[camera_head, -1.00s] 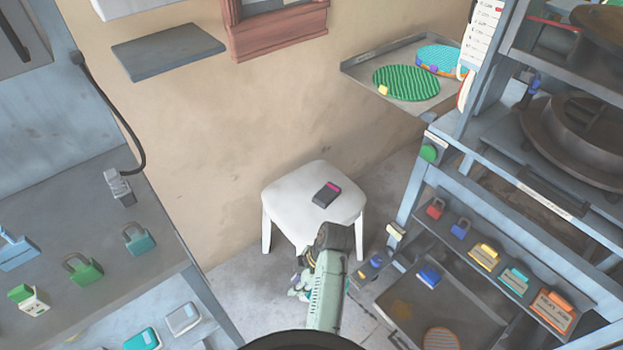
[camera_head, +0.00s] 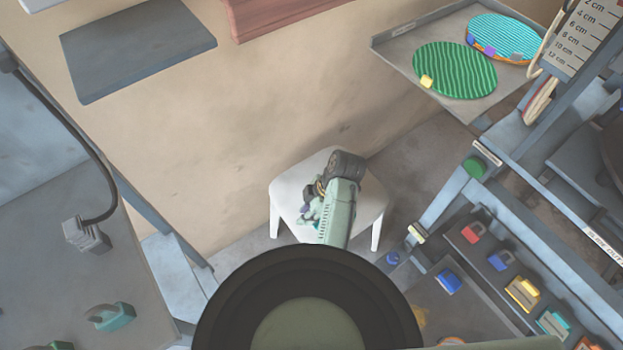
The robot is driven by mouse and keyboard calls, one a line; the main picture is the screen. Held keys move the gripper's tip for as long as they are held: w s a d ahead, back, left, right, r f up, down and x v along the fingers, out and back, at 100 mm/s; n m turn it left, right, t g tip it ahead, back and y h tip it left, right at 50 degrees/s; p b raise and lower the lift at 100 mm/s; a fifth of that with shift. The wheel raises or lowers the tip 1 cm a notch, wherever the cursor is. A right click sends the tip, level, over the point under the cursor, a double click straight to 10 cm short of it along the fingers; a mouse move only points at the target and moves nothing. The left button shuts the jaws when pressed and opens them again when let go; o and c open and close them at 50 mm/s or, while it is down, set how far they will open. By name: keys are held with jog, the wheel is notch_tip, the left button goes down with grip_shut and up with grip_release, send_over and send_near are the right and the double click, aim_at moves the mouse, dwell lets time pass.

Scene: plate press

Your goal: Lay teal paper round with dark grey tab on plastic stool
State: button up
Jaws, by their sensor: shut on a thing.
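The white plastic stool (camera_head: 368,205) stands by the wall, and my arm covers much of its seat. My gripper (camera_head: 309,214) shows small and partly hidden beyond my pale green arm, over the stool in the picture. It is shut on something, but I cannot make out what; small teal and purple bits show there. I cannot tell its height above the seat.
A green striped round (camera_head: 455,70) with a yellow tab lies on the same tray. A rack (camera_head: 450,215) with several coloured items stands right of the stool. A grey bench (camera_head: 75,285) with a teal padlock (camera_head: 112,317) is at left. A grey wall shelf (camera_head: 137,50) hangs upper left.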

jog(key=b, duration=0.5)
send_over(285, 188)
jog(key=d, duration=0.1)
jog(key=shift+d+f, duration=0.2)
jog(key=shift+f, duration=0.45)
jog(key=shift+f+p, duration=0.65)
jog(key=shift+f, duration=1.15)
jog(key=shift+f, duration=0.15)
jog(key=o, duration=0.8)
jog(key=shift+c, duration=0.2)
jog(key=p+v, duration=0.3)
jog(key=v, duration=0.9)
